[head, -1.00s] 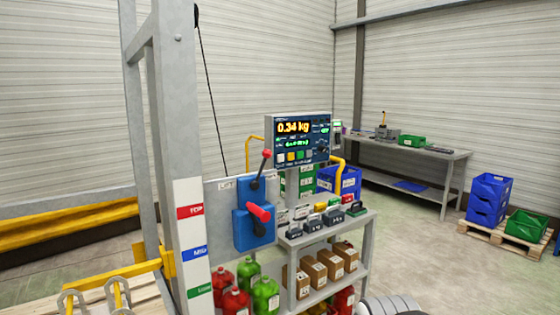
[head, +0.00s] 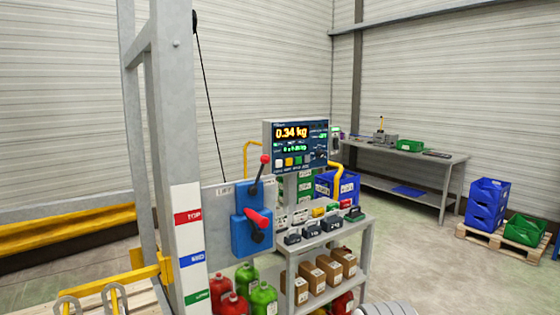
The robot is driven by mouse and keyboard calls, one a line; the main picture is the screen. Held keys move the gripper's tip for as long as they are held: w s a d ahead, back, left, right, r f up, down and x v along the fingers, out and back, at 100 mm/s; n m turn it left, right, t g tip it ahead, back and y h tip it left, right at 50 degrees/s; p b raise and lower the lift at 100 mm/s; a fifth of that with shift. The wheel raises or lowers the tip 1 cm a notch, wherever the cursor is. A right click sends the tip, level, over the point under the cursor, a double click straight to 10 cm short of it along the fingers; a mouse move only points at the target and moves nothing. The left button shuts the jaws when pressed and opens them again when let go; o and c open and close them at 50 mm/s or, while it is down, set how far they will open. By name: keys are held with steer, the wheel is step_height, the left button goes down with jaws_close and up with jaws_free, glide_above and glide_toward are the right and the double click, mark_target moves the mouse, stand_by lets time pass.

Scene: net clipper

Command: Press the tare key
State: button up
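The scale indicator (head: 297,145) is a dark panel on a post above a grey shelf cart. Its orange display (head: 292,132) reads 0.34 kg. A row of small keys, white, yellow and green, runs along its lower edge. The yellow key (head: 289,162) is among them. The key labels are too small to read, so I cannot tell which is tare. My gripper is not in view.
A blue lever box (head: 250,232) with red-knobbed levers stands left of the indicator. A grey post (head: 178,120) rises at the left. Weights and cardboard boxes (head: 327,270) fill the cart (head: 365,240). Open floor lies right, before a workbench (head: 440,165) and blue crates (head: 486,205).

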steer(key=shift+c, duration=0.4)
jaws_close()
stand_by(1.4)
